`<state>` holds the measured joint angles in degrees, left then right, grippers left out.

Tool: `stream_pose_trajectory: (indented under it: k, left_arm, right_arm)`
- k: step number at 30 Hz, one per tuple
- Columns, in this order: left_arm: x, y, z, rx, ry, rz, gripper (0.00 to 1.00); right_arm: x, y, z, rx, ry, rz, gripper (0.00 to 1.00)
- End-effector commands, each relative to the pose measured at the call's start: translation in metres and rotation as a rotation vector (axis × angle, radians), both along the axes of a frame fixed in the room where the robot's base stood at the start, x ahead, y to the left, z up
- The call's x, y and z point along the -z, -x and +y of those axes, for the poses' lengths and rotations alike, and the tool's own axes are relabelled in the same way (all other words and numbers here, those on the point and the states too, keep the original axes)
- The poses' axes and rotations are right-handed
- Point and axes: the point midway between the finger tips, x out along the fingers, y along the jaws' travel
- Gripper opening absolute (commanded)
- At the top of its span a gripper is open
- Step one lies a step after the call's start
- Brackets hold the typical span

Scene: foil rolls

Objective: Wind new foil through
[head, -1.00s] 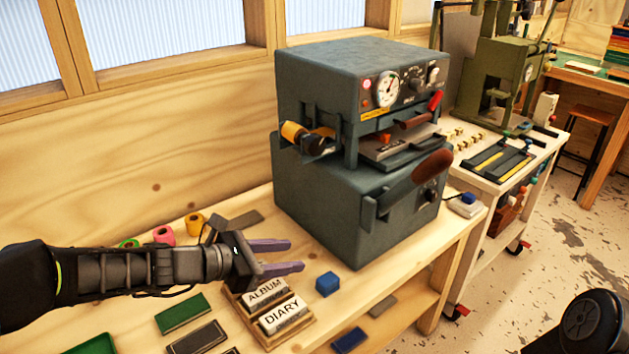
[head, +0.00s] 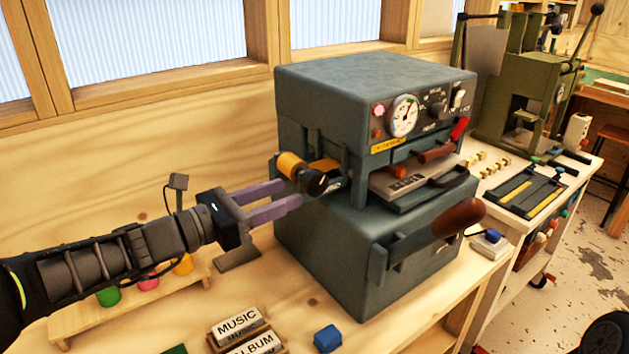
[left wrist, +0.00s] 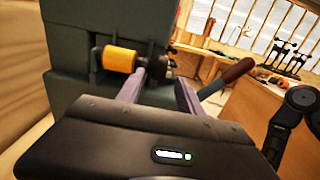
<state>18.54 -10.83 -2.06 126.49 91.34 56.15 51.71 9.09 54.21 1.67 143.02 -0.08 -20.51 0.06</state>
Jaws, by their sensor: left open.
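My left gripper (head: 283,196) is open and empty, its two purple fingers reaching toward the left side of the grey stamping machine (head: 345,255). An orange-gold foil roll (head: 290,165) sits on a holder at that side, with a black knob (head: 317,183) at its near end. The fingertips are just left of and below the knob, apparently not around it. In the left wrist view the foil roll (left wrist: 120,60) shows left of the fingers (left wrist: 163,88). The right gripper is not seen.
Labelled blocks (head: 238,322) in a wooden tray and a blue block (head: 327,338) lie at the bench front. The machine's red-brown lever handle (head: 459,218) sticks out at the right. A green press (head: 530,90) stands on the neighbouring bench.

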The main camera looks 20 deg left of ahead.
Motion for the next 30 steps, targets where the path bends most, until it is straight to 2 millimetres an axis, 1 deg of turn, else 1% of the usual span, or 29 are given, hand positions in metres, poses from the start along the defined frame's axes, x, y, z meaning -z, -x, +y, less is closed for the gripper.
stream_pose_trajectory:
  k: [5, 13, 18, 27, 28, 30]
  left_arm:
    - [0.0, -0.011, -0.01, 0.003, 0.002, 0.001, 0.44]
    - [0.0, -0.043, -0.037, 0.003, 0.0, 0.001, 0.44]
    - [0.0, -0.057, -0.047, 0.001, 0.0, 0.001, 0.44]
    - [0.0, -0.059, -0.049, 0.001, -0.001, -0.001, 0.44]
    - [0.0, -0.059, -0.049, 0.001, -0.001, -0.001, 0.43]
    - [0.0, -0.059, -0.049, 0.001, -0.001, -0.001, 0.37]
  right_arm:
    - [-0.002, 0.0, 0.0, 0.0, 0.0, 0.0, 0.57]
    - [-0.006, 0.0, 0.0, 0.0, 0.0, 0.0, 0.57]
    - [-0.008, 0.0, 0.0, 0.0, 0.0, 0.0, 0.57]
    - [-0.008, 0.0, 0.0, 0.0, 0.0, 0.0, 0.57]
    - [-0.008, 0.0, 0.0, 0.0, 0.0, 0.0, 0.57]
    - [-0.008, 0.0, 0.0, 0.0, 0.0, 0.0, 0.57]
